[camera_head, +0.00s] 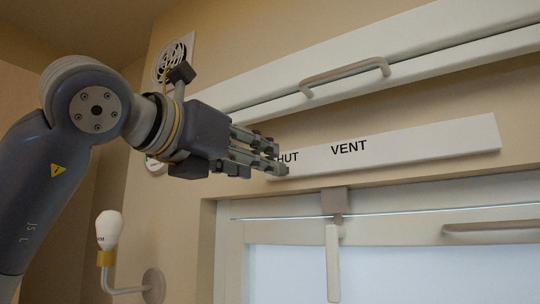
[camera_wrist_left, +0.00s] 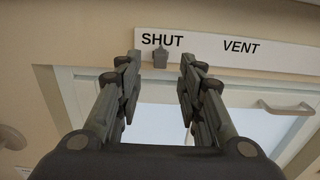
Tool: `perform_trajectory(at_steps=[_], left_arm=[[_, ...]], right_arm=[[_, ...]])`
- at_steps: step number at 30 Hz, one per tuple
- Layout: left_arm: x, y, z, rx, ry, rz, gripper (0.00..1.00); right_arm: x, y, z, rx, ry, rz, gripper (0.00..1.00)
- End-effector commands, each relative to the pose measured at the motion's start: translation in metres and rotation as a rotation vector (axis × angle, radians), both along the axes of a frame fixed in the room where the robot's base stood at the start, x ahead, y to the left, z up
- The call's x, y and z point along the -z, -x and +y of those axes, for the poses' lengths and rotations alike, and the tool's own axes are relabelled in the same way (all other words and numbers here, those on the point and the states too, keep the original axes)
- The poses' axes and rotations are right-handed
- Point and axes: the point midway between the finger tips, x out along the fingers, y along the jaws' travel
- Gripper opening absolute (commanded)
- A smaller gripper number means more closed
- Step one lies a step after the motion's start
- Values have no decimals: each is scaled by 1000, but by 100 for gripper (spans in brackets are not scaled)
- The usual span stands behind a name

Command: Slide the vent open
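The vent strip (camera_head: 430,148) is a long white board on the wall above the window, lettered SHUT and VENT. It also shows in the left wrist view (camera_wrist_left: 292,53). A small grey knob (camera_wrist_left: 160,57) sits at the strip's lower edge below the word SHUT. My left gripper (camera_head: 278,160) is at the strip's left end and covers part of SHUT in the head view. In the left wrist view its two fingers (camera_wrist_left: 160,66) are apart, with the knob seen between the tips. Whether they touch it I cannot tell. My right gripper is not in view.
A white panel with a bar handle (camera_head: 345,73) runs above the strip. Below is a framed window (camera_head: 420,265) with a grey bracket and hanging white lever (camera_head: 333,262). A round grille (camera_head: 174,60) and a wall lamp (camera_head: 108,232) are at the left.

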Motion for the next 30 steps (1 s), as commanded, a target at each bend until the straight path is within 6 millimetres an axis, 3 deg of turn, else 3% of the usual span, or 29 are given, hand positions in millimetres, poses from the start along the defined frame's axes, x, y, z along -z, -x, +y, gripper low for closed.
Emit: perform_trajectory(at_steps=[1, 9, 20, 25, 30], left_arm=[[-3, -9, -6, 2, -1, 4, 35], [-2, -37, -25, 1, -1, 1, 35], [0, -42, -28, 2, 0, 0, 35], [0, -42, -28, 2, 0, 0, 0], [0, -42, -28, 2, 0, 0, 0]], right_arm=[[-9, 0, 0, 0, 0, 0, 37], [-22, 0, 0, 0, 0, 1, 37], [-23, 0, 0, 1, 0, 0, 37], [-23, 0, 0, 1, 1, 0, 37], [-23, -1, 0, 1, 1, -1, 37]])
